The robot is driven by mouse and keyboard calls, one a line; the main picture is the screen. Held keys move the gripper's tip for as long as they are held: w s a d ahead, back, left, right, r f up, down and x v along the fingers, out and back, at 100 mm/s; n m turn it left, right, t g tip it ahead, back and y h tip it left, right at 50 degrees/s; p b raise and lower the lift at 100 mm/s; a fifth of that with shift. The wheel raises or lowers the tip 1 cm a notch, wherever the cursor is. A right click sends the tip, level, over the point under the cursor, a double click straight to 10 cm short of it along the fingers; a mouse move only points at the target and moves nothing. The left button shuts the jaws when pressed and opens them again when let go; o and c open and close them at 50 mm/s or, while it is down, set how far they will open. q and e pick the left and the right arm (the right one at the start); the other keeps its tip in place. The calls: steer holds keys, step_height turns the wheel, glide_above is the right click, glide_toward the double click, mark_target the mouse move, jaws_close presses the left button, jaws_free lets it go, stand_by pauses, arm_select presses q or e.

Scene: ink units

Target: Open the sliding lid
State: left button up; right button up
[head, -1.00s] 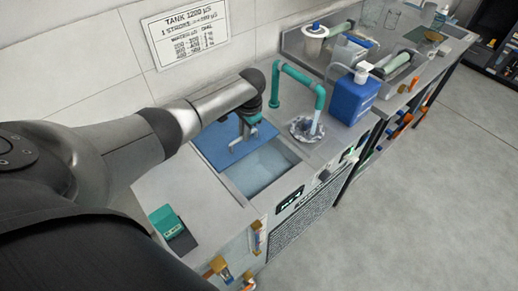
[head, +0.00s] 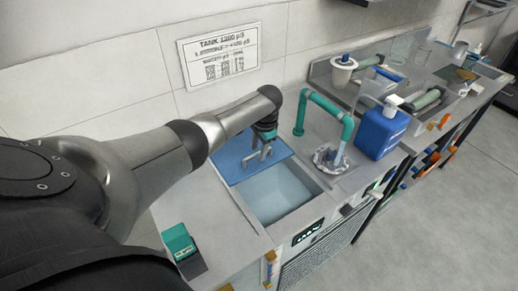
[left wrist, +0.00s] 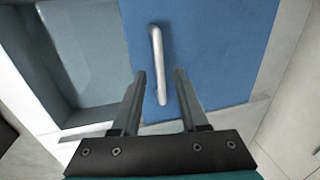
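The sliding lid (head: 236,160) is a flat blue panel over the back part of a tank; the tank's front part is uncovered and pale blue inside (head: 278,193). The lid (left wrist: 215,45) fills the middle and right of the left wrist view, with the uncovered tank at left. A silvery bar handle (left wrist: 156,58) stands on the lid. My left gripper (head: 258,162) is low over the lid at the handle. In the left wrist view, my left gripper (left wrist: 161,80) is open, its fingers on either side of the handle's near end, with visible gaps. My right gripper is out of view.
A teal curved pipe (head: 325,110) rises beside the tank, above a round drain basin (head: 327,158). A blue jug (head: 381,133) stands to its right. A small teal box (head: 177,240) sits on the near counter. The wall is behind the lid.

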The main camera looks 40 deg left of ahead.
arm_select(q)
steer(key=shift+d+r, duration=0.1)
steer(key=shift+r, duration=0.45)
step_height(320, 180, up, 14)
steer(key=s+d+p, duration=0.1)
steer(key=d+p, duration=0.1)
steer(key=p, duration=0.1)
steer(key=shift+d, duration=0.3)
steer(key=shift+f, duration=0.15)
